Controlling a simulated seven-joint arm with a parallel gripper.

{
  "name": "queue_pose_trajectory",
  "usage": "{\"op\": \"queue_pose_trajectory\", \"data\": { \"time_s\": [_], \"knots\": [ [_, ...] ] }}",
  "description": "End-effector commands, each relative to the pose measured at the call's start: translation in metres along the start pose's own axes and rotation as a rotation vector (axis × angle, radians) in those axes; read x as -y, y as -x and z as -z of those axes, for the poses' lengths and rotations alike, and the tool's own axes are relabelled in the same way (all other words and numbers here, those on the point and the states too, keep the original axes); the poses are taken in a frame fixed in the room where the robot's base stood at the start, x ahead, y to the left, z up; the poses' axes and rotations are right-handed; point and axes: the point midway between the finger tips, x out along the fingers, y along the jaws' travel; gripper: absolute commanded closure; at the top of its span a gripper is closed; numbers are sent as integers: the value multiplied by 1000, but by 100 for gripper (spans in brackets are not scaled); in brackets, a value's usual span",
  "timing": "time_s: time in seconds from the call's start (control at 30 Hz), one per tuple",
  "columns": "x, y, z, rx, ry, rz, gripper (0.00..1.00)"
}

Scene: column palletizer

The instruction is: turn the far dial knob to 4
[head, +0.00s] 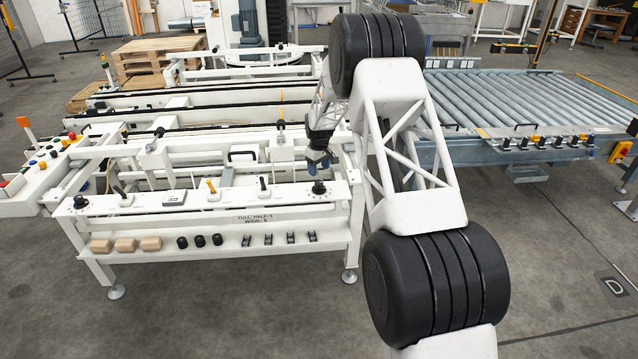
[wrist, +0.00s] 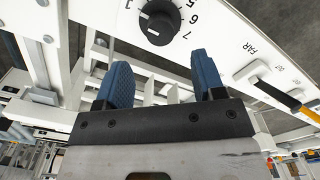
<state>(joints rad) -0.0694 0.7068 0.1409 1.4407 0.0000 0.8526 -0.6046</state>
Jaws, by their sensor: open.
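A black dial knob (head: 319,188) stands at the right end of the white control rail. It also shows at the top of the wrist view (wrist: 160,24), with 1, 5, 6 and 7 readable around it. A light mark shows on its lower left; the number it points to is not clear. The word FAR is printed on the panel nearby. A second black knob (head: 80,201) sits at the rail's left end. My gripper (head: 318,163) is just above the right knob; its blue fingers are apart and empty (wrist: 160,60), with the knob beyond their tips.
Levers, one with a yellow handle (head: 211,187), stand along the rail (head: 240,201) between the knobs. A lower shelf (head: 215,245) holds tan blocks and small black parts. A roller conveyor (head: 530,100) is at the right.

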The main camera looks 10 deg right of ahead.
Motion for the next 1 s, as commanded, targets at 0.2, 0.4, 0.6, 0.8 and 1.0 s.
{"op": "queue_pose_trajectory", "data": {
  "time_s": [0.2, 0.4, 0.6, 0.8, 1.0],
  "knots": [
    [0, -22, 0, 2, 0, 1, 37],
    [0, -46, 0, 1, 0, 1, 37],
    [0, -64, 0, 1, 0, 1, 37],
    [0, -72, 0, 1, 0, 0, 37],
    [0, -72, 0, 1, 0, 0, 37]
  ]
}}
